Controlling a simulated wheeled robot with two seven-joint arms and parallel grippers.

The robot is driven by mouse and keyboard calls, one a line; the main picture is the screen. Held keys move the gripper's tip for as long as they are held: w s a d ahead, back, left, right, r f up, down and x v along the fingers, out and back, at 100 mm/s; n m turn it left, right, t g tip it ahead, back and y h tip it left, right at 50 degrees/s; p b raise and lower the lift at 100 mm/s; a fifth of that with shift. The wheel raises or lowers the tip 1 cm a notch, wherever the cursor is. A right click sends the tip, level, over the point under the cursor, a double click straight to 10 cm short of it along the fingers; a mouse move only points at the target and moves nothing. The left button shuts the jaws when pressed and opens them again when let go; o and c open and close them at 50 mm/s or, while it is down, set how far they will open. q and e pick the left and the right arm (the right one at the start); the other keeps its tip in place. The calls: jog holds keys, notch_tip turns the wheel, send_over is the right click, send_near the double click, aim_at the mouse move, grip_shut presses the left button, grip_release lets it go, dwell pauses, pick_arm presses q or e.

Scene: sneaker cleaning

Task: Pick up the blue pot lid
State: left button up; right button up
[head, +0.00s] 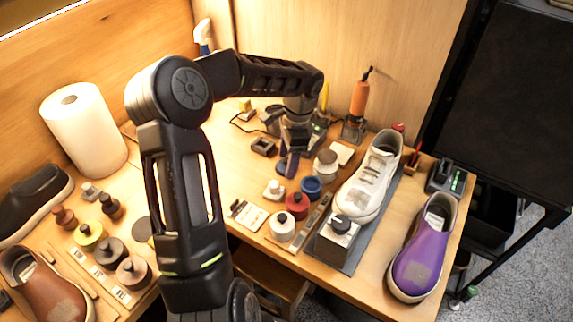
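A small blue pot (311,187) stands on the bench beside a red pot and a white pot. Its top looks like a ring with no knob. My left gripper (288,167) points down just behind and to the left of the blue pot, with its fingers apart from the pot. A dark bluish shape shows at the fingertips; I cannot tell whether it is the blue lid or part of the fingers. No separate blue lid is clearly visible elsewhere. My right gripper is not in view.
The red pot (297,205), white pot (283,226) and grey pot (326,162) crowd the blue pot. A white sneaker (369,180) lies on a grey mat to the right, with a purple shoe (422,248) beyond. A paper roll (85,130) stands at left.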

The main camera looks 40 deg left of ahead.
aim_at(287, 160)
pick_arm(q)
jog(key=c, duration=1.1)
notch_tip(287, 160, up, 10)
jog(key=shift+s, duration=0.1)
dwell(0.7)
